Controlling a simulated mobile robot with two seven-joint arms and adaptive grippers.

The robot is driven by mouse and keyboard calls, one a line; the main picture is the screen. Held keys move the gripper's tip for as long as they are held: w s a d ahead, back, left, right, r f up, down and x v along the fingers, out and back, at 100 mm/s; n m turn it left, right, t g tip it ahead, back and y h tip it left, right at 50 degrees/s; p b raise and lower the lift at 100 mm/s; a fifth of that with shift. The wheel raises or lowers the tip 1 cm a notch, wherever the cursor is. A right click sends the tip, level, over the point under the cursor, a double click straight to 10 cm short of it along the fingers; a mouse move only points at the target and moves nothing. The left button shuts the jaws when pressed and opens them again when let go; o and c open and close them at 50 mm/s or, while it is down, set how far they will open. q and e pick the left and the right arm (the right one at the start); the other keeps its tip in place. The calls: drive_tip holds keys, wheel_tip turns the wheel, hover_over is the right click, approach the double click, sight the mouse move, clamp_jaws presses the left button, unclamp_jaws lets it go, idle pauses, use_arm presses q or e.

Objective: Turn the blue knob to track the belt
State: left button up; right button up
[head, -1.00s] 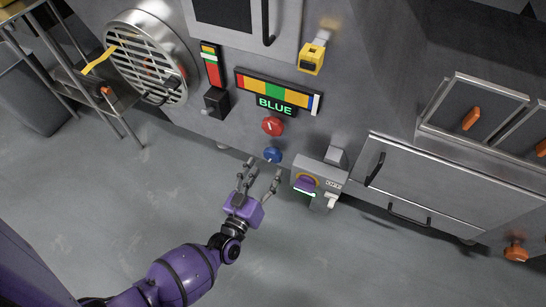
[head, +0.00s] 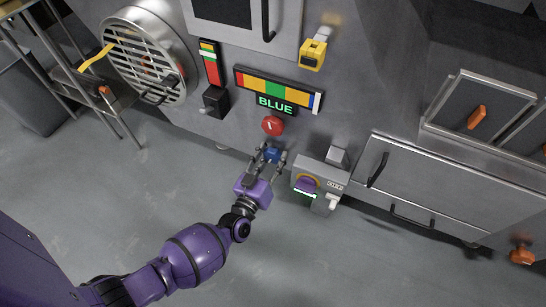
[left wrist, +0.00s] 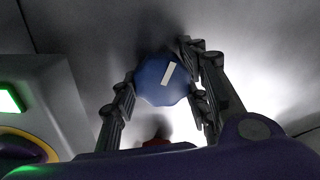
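The blue knob (head: 272,154) sits low on the grey machine front, below a red knob (head: 272,125). In the left wrist view the blue knob (left wrist: 162,80) is faceted and has a white line tilted to the right. My left gripper (head: 271,158) is around the blue knob, with fingers on both sides. In the left wrist view its fingers (left wrist: 162,85) appear to touch the knob's edges. A sign reading BLUE (head: 276,105) hangs under a coloured bar (head: 275,90), whose white marker is near the right end. My right gripper is not in view.
A grey box with a purple switch (head: 307,184) stands close to the right of the blue knob. A yellow button box (head: 312,54) and a red-green gauge (head: 210,62) are higher up. A round grille (head: 145,62) is at left. The floor in front is clear.

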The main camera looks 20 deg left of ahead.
use_arm(q)
drive_tip(key=shift+d, duration=0.1)
drive_tip(key=shift+c, duration=1.2)
drive_tip(key=shift+d+n+p, duration=0.1)
drive_tip(key=shift+n+p, duration=0.4)
drive_tip(key=shift+n, duration=0.3)
drive_tip(key=shift+r, duration=0.1)
drive_tip(key=o, duration=1.1)
drive_tip(key=shift+s, duration=0.15)
drive_tip(key=s, duration=1.1)
drive_tip(key=shift+s+a, duration=0.2)
drive_tip(key=shift+s, duration=0.15)
